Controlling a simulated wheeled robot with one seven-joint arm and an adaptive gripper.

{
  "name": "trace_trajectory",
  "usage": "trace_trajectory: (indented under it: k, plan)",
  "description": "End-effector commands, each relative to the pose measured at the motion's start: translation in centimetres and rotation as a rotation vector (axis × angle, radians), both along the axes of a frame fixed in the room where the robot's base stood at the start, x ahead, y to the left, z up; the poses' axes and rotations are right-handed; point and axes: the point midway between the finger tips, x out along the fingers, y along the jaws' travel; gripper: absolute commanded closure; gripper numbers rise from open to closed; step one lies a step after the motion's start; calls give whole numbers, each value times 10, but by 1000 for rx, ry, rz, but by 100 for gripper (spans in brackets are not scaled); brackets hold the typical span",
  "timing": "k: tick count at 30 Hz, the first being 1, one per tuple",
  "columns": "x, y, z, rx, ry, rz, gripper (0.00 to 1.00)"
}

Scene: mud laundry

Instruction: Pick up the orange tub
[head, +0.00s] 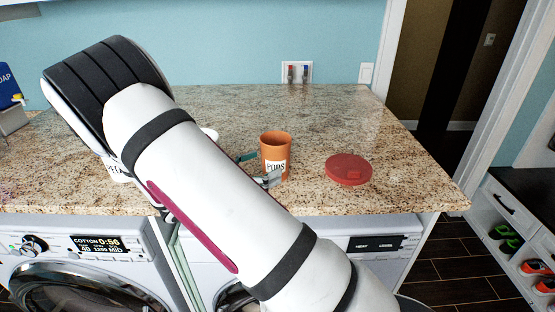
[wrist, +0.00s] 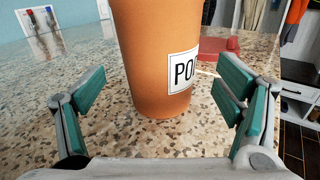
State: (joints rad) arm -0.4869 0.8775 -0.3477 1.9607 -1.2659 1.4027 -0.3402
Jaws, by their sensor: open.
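The orange tub (head: 275,150), with a white label reading PODS, stands upright on the speckled granite counter. In the wrist view the tub (wrist: 152,60) fills the space ahead, its base on the counter. My gripper (wrist: 165,95) is open, with one green-padded finger on each side of the tub. A gap shows between each finger and the tub's sides. In the head view the gripper's fingertips (head: 258,167) show at the tub's left side and front; my arm hides the rest of it.
A red round lid (head: 348,169) lies to the right of the tub, apart from it. A white container (head: 117,168) is partly hidden behind my arm at left. A blue soap box (head: 9,88) stands far left. Washing machines (head: 75,245) stand under the counter (head: 400,160), whose right part is clear.

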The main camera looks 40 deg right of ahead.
Motion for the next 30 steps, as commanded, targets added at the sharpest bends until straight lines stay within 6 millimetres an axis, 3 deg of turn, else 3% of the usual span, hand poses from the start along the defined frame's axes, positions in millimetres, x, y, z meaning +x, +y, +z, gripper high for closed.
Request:
trace_trajectory:
  k: [5, 15, 22, 23, 30]
  plan:
    - [0, -7, 0, 0, 0, 0, 15]
    - [1, -50, 1, 0, 1, 0, 15]
    - [3, -52, 0, 0, 0, 2, 15]
    - [3, -52, 0, 0, 0, 2, 17]
    - [3, -52, 0, 1, 0, 2, 70]
